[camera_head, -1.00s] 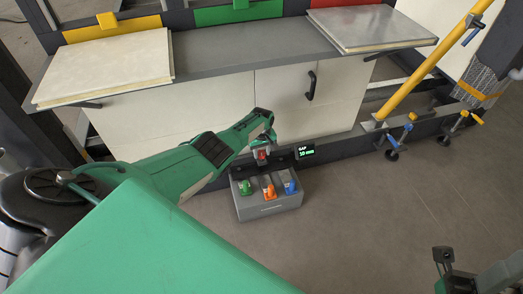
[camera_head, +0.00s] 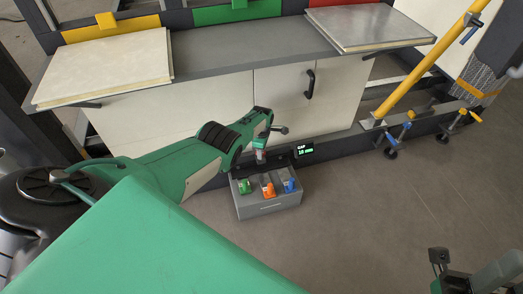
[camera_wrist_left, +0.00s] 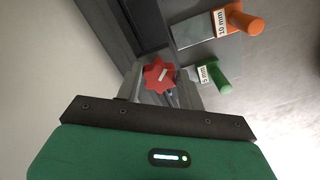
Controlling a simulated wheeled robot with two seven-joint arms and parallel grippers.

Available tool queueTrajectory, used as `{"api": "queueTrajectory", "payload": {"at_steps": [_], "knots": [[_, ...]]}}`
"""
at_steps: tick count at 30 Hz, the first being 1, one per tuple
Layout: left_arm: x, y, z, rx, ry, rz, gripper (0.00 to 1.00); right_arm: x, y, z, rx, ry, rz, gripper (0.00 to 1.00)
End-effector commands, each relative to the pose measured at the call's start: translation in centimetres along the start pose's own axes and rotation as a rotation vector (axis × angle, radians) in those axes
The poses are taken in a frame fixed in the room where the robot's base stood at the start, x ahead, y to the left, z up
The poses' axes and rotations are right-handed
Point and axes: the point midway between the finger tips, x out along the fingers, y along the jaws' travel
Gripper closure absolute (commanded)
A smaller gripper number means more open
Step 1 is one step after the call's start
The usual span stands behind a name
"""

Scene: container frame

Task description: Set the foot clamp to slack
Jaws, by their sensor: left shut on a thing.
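The foot clamp's red star-shaped knob (camera_wrist_left: 158,75) shows in the left wrist view, with a pale bar mark on its face. My left gripper (camera_wrist_left: 159,88) is shut on this knob, one finger on each side. In the head view my left gripper (camera_head: 260,155) points down at the foot of the frame and mostly hides the knob. A small display (camera_head: 304,150) beside it reads "GAP 10 mm". My right gripper (camera_head: 440,258) shows partly at the lower right edge, away from the clamp; its fingers are unclear.
A grey box (camera_head: 268,208) in front of the clamp holds green (camera_head: 245,186), orange (camera_head: 268,190) and blue (camera_head: 290,185) handled gauges. White cabinet doors (camera_head: 285,100) stand behind. Blue and orange clamps (camera_head: 392,140) sit at the right.

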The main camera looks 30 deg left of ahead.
Motion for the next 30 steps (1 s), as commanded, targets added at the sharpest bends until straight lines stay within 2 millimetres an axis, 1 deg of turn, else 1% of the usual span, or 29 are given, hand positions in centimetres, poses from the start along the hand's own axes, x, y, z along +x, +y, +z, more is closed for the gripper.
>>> {"api": "queueTrajectory", "payload": {"at_steps": [9, 18, 24, 30], "knots": [[-0.06, 0.19, -0.14, -0.298, 0.002, 0.002, 0.84, -0.01, -0.01, 0.04, 0.0, 0.003, -0.001, 0.64], [-0.06, 0.26, -0.21, -0.545, 0.002, 0.001, 0.84, 0.12, -0.03, 0.01, 0.001, 0.01, -0.003, 0.64], [-0.06, 0.28, -0.26, -0.66, 0.003, 0.001, 0.84, 0.13, -0.03, 0.0, 0.001, 0.01, -0.003, 0.64], [-0.06, 0.29, -0.29, -0.725, 0.003, 0.001, 0.84, 0.15, -0.03, -0.01, 0.001, 0.011, -0.003, 0.64]]}}
